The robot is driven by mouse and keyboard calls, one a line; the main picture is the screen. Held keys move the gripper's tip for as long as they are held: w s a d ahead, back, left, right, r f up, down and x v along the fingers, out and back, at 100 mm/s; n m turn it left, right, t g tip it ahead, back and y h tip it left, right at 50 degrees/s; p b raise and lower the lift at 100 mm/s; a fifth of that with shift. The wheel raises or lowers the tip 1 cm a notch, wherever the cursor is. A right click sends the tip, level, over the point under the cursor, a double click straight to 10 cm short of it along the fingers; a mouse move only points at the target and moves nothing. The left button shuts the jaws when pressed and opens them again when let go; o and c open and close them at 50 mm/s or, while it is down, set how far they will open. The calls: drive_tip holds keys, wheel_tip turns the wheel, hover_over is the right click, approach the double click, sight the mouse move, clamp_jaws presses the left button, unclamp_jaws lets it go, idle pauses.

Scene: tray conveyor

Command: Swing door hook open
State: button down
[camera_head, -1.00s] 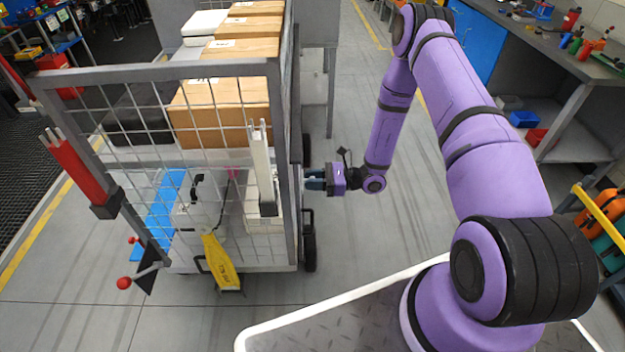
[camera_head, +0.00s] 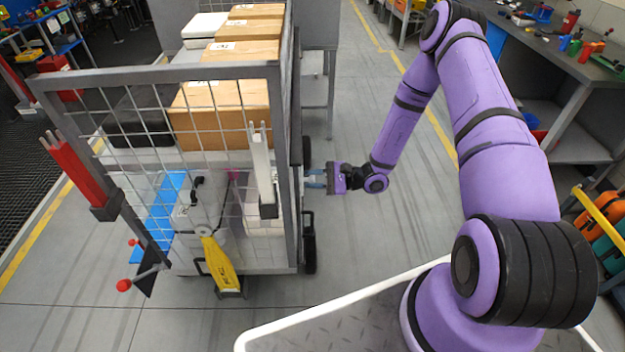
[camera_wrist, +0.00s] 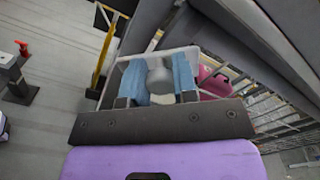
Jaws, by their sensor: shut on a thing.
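My gripper (camera_head: 314,179) is at the right side of the wire-mesh cart (camera_head: 160,72), at about mid-height. In the wrist view my gripper (camera_wrist: 159,82) has its two blue fingers on either side of a grey rounded piece, which I take to be the door hook (camera_wrist: 160,76). The fingers are shut on it. In the head view the cart's frame and my fingers hide the hook. Its far end and its joint to the cart cannot be made out.
Cardboard boxes (camera_head: 240,52) are stacked on the cart. A yellow tag-like part (camera_head: 220,264) is at its lower front, and a red-knobbed lever (camera_head: 124,285) sticks out at lower left. Grey floor (camera_head: 390,235) is free right of the cart. A workbench (camera_head: 572,75) stands at right.

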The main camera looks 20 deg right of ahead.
drive_tip(key=n, duration=0.2)
drive_tip(key=s+n, duration=0.1)
drive_tip(key=r+n, duration=0.1)
drive_tip(key=n, duration=0.1)
drive_tip(key=shift+s+a+n, duration=0.15)
drive_tip(key=shift+n, duration=0.15)
drive_tip(key=n, duration=0.1)
drive_tip(key=s+n, duration=0.1)
drive_tip(key=n, duration=0.3)
drive_tip(key=shift+s+a, duration=0.3)
drive_tip(key=shift+s, duration=0.05)
drive_tip(key=shift+n, duration=0.4)
drive_tip(key=c, duration=0.9)
unclamp_jaws()
drive_tip(key=shift+d, duration=0.1)
drive_tip(key=v, duration=1)
drive_tip(key=shift+s+d, duration=0.15)
drive_tip(key=shift+d, duration=0.15)
